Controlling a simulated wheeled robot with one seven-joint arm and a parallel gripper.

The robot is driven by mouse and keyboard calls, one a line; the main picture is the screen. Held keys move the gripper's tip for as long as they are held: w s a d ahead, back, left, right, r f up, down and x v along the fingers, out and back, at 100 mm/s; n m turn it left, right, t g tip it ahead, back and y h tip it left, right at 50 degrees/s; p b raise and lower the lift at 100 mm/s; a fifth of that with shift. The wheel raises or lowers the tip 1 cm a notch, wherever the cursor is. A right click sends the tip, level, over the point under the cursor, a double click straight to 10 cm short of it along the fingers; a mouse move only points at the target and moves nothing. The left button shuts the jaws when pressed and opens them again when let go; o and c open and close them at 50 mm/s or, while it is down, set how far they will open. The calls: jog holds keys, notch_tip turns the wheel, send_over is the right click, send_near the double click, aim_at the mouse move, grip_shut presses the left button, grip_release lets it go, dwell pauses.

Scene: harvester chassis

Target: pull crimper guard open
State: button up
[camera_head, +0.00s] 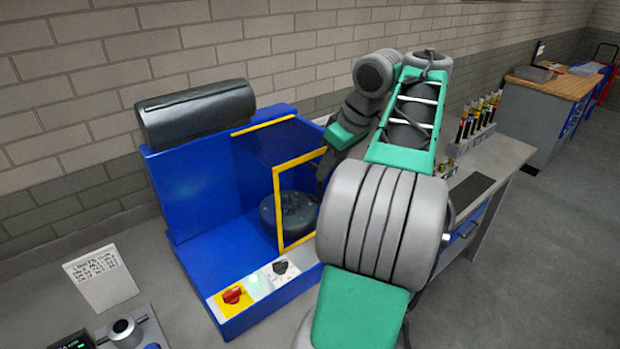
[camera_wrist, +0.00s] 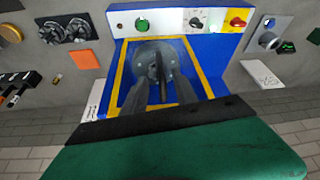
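The crimper is a blue machine (camera_head: 190,185) with a dark cylinder on top. Its guard is a yellow-edged see-through frame (camera_head: 276,205) standing in front of the dark round crimping head (camera_head: 296,212). In the wrist view the guard's yellow frame (camera_wrist: 124,62) surrounds the crimping head (camera_wrist: 170,55); its near part is hidden by my gripper. My gripper (camera_wrist: 159,80) reaches over the framed area with two dark fingers apart. A dark upright bar shows between the tips; I cannot tell whether they touch it. In the head view my arm hides most of the gripper.
The control panel has a red knob on yellow (camera_head: 233,295), a lit green button (camera_head: 254,282) and a black dial (camera_head: 280,268). A white sign (camera_head: 101,277) stands at left. Open floor (camera_head: 560,240) lies right.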

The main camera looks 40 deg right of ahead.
aim_at(320, 186)
jog(key=b+x, duration=0.4)
jog(key=x, duration=0.3)
jog(key=shift+w+a+f+b, duration=0.1)
jog(key=shift+f+b, duration=0.2)
jog(key=shift+r, duration=0.1)
grip_shut()
dwell(0.9)
